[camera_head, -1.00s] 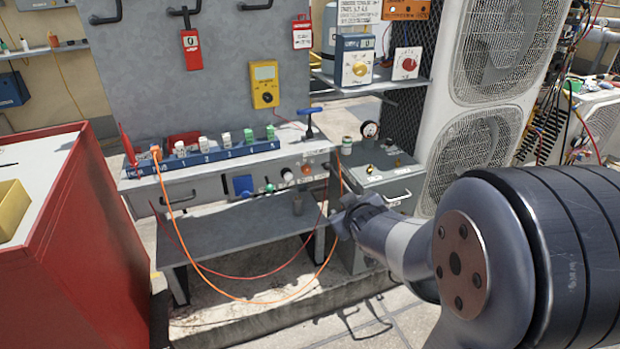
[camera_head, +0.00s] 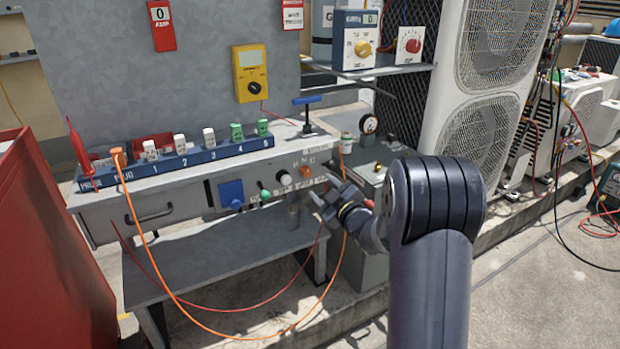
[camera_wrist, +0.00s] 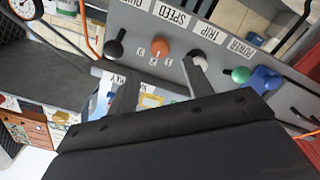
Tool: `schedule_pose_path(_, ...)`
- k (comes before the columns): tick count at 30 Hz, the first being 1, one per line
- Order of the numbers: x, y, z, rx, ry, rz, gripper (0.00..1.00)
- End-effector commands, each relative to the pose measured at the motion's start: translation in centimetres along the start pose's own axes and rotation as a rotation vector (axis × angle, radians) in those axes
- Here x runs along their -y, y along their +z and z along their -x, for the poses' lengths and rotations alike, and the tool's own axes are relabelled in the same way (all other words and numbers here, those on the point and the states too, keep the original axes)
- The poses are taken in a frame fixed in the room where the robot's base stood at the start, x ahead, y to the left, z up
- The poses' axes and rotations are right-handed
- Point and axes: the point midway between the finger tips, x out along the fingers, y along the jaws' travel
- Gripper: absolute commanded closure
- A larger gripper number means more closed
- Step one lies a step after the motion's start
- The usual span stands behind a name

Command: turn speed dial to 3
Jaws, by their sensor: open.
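The speed dial (camera_wrist: 161,47) is an orange-red round knob beside the SPEED label (camera_wrist: 168,15), with small marks 1, 2 and 3 along its side. In the head view an orange knob (camera_head: 305,171) shows on the front panel of the bench. My gripper (camera_wrist: 155,75) is open and empty in the wrist view, its two grey fingers spread either side of the dial's line, apart from it. In the head view my gripper (camera_head: 325,200) is in front of the panel, low and right of the dial. The dial's exact pointer setting is too small to tell.
A white knob (camera_head: 286,178), green knob (camera_head: 265,195) and blue part (camera_head: 231,194) line the panel. Orange cable (camera_head: 160,240) hangs before the bench. A grey box with gauge (camera_head: 368,124) stands right.

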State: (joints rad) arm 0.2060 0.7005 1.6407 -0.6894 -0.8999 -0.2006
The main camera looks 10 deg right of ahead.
Motion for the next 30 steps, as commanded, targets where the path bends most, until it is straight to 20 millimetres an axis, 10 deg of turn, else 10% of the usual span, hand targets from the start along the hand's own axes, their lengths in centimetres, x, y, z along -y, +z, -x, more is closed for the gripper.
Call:
schedule_pose_path(12, 0.1, 0.1, -6.7, 0.000, 0.000, -0.001, 0.52)
schedule_pose_path(30, 0.0, 0.0, -8.0, 0.002, 0.001, -0.002, 0.59)
